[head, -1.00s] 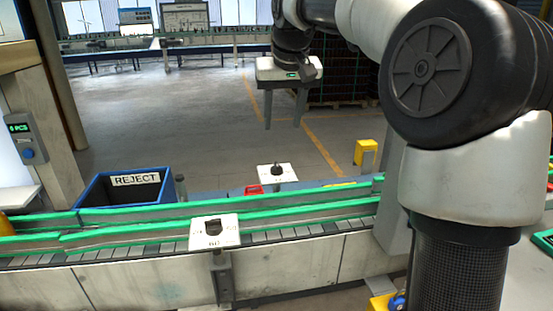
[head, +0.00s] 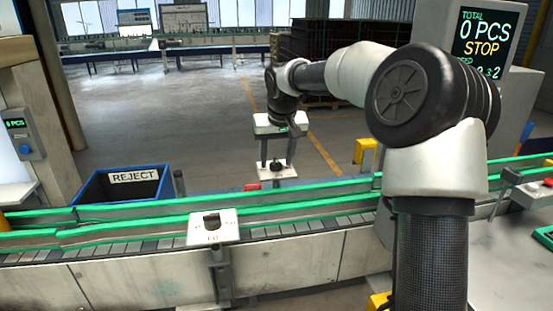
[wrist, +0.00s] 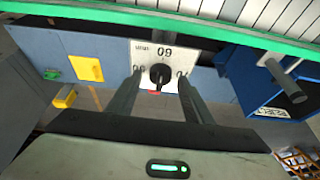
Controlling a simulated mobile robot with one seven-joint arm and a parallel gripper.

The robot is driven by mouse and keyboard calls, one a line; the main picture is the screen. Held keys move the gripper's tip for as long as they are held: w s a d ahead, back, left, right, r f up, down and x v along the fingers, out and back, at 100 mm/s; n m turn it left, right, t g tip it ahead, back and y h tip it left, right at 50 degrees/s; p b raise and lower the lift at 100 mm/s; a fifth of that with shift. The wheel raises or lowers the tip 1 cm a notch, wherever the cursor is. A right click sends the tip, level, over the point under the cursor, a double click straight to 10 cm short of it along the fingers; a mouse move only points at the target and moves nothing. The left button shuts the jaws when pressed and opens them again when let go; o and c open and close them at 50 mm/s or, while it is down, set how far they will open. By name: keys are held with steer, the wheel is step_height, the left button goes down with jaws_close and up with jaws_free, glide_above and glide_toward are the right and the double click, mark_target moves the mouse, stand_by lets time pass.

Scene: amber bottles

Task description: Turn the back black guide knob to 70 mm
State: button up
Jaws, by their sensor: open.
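The back black guide knob (head: 276,166) sits on a white plate (head: 291,171) behind the conveyor. In the wrist view the knob (wrist: 160,76) shows on the plate (wrist: 145,47), with printed numbers around it; the one at the top reads 60 upside down. A small red mark shows at the knob's lower edge. My gripper (head: 277,162) is above the back plate. In the wrist view its two fingers (wrist: 160,82) are apart, one on each side of the knob, with gaps between. A similar front knob (head: 212,222) sits on a white plate (head: 225,236) on the near side.
The conveyor with green guide rails (head: 130,208) runs across the front. A blue REJECT bin (head: 100,193) stands at left behind it. A yellow post (head: 365,151) is at right. A display (head: 483,45) reads 0 PCS STOP.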

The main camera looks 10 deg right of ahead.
steer(key=c, duration=1)
steer(key=shift+a+m, duration=0.1)
steer(key=shift+m, duration=0.2)
steer(key=m+h, duration=0.1)
steer(key=m, duration=0.2)
steer(key=shift+w+a+m+h, duration=0.1)
steer(key=shift+a+m+h, duration=0.1)
steer(key=shift+m+h, duration=0.15)
steer(key=m+h+p, duration=0.1)
steer(key=m, duration=0.1)
steer(key=m+g+p, duration=0.1)
steer(key=m+p, duration=0.1)
steer(key=m, duration=0.1)
steer(key=shift+w+a+r+m+g+h, duration=0.1)
steer(key=shift+r+m+g+h, duration=0.15)
steer(key=shift+g+h, duration=0.1)
steer(key=m+g+p, duration=0.1)
steer(key=m+p, duration=0.1)
steer(key=m+h+p, duration=0.1)
steer(key=m+p, duration=0.1)
steer(key=m, duration=0.1)
steer(key=shift+w+g+p, duration=0.15)
steer(key=shift+g+p, duration=0.2)
steer(key=shift+p, duration=0.05)
steer(key=m+p, duration=0.1)
steer(key=m+g+p, duration=0.1)
steer(key=m+p, duration=0.1)
steer(key=shift+w+f, duration=0.1)
steer(key=shift+f, duration=0.1)
